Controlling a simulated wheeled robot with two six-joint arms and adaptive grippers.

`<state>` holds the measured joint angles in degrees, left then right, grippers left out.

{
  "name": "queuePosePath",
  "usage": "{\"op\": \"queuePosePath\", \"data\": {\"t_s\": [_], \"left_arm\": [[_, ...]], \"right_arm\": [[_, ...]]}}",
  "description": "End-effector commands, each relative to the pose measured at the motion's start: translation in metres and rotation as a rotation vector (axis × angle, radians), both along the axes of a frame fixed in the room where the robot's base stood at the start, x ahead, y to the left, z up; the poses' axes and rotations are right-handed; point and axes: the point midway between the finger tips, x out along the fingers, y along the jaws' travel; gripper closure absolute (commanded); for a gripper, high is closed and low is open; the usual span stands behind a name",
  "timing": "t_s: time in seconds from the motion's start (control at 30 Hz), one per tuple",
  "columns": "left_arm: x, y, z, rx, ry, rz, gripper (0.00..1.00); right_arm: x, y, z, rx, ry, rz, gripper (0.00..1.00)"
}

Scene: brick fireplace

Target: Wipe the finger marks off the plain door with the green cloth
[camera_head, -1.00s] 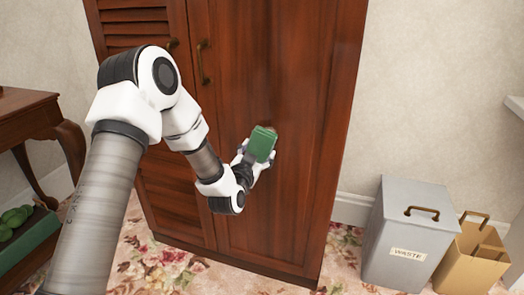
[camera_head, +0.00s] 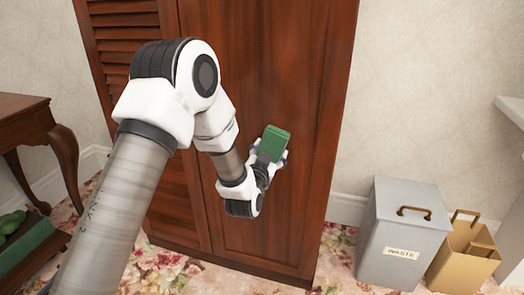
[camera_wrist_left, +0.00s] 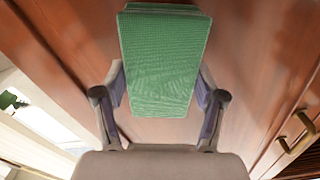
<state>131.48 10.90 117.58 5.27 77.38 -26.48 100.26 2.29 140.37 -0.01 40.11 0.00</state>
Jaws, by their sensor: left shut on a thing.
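The plain door (camera_head: 300,80) is the smooth reddish-brown right door of a wooden wardrobe. The green cloth (camera_head: 276,141) is a folded pad held against or very close to this door, at about mid-height. My left gripper (camera_head: 268,160) is shut on the cloth. In the left wrist view the cloth (camera_wrist_left: 163,60) sticks out between the two fingers, with the door's wood behind it. Whether the cloth touches the wood is hard to tell. I cannot make out finger marks on the door; the cloth and arm hide part of it. My right gripper is not in view.
The louvred door (camera_head: 110,60) is on the left, partly behind my arm. A brass handle (camera_wrist_left: 298,133) shows in the left wrist view. A grey waste bin (camera_head: 400,235) and a tan box (camera_head: 463,255) stand right of the wardrobe. A wooden table (camera_head: 30,125) stands left.

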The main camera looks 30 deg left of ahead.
Motion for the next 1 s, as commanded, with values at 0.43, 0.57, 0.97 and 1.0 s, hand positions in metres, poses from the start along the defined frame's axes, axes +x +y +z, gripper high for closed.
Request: {"op": "queuePosePath", "data": {"t_s": [0.43, 0.57, 0.97, 1.0], "left_arm": [[0.009, -0.033, 0.001, 0.004, -0.002, -0.004, 0.58], [0.011, -0.046, 0.002, 0.004, -0.002, -0.004, 0.58], [0.011, -0.037, 0.001, -0.002, -0.003, 0.003, 0.58], [0.01, -0.032, 0.001, -0.003, -0.003, 0.003, 0.58]], "right_arm": [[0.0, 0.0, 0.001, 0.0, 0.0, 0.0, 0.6], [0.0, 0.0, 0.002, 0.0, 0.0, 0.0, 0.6], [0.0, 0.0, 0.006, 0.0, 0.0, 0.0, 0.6], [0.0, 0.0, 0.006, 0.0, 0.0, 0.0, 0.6]]}}
